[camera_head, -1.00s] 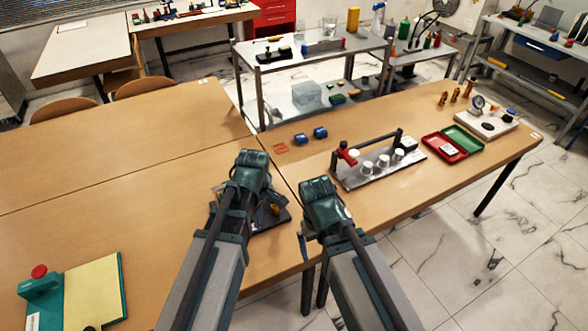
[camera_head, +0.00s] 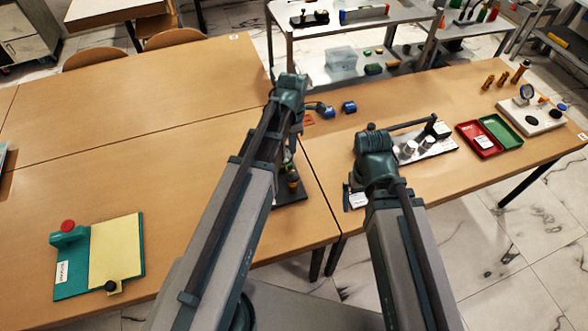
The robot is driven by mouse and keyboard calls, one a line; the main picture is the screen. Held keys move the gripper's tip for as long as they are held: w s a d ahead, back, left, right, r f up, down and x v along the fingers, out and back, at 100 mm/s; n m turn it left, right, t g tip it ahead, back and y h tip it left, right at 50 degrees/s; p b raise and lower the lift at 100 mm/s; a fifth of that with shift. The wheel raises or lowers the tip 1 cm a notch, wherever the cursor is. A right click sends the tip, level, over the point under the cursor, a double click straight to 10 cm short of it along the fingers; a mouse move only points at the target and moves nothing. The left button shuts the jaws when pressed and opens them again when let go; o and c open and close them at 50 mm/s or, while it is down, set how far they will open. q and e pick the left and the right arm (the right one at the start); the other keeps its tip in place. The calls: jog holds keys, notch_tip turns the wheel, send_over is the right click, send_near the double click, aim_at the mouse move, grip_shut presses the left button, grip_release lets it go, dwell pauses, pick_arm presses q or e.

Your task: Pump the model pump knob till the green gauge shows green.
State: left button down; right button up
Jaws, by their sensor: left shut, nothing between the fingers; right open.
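A white base plate (camera_head: 530,122) at the far right of the table carries a round dial gauge (camera_head: 527,92) and a dark round knob (camera_head: 530,120). The dial is too small to read its colour. A teal board (camera_head: 72,277) with a yellow panel and a red knob (camera_head: 68,225) lies at the front left. I cannot tell which of these is the model pump. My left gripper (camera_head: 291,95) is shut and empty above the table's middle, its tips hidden. My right gripper (camera_head: 353,196) is open near the table's front edge. Both are apart from either knob.
A dark stand (camera_head: 292,196) is partly hidden behind my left arm. A rack with white cylinders (camera_head: 427,146) is partly hidden behind my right wrist. Red (camera_head: 479,141) and green (camera_head: 502,132) trays lie further right. Blue rollers (camera_head: 349,107) lie behind. The left table is mostly clear.

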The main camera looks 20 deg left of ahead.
aim_at(292, 176)
pick_arm(q)
jog(key=shift+f, duration=0.2)
notch_tip(292, 176, down, 14)
jog(key=b, duration=1.4)
jog(key=shift+r, duration=0.15)
